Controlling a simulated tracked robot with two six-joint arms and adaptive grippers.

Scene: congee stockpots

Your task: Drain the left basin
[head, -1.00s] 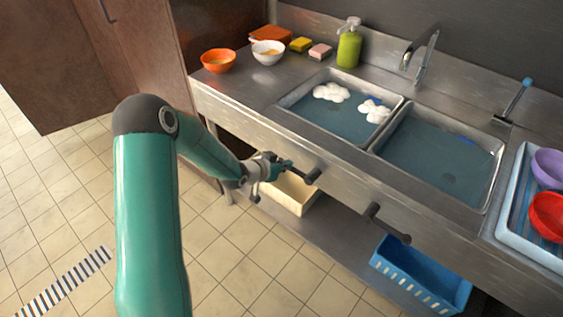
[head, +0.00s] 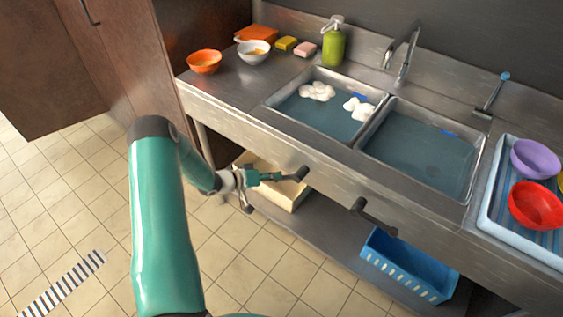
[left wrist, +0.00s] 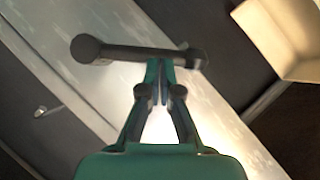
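The left basin (head: 285,117) holds blue-grey water with white foam (head: 318,92) floating on it. A dark lever (head: 297,174) sticks out of the counter front below this basin; it also shows in the left wrist view (left wrist: 125,52). My left gripper (head: 280,178) is at the lever, coming from its left. In the left wrist view, its fingers (left wrist: 160,64) are together, with their tips right at the lever's bar. The bar runs across the tips, not visibly between them; I cannot tell whether they touch. My right gripper is not in view.
The right basin (head: 420,150) holds water, with its own lever (head: 372,215) below. A cream bin (head: 285,192) and a blue basket (head: 405,268) sit under the counter. A blue rack (head: 492,222) with bowls stands at the right. Bowls, sponges and a green soap bottle (head: 333,46) stand behind.

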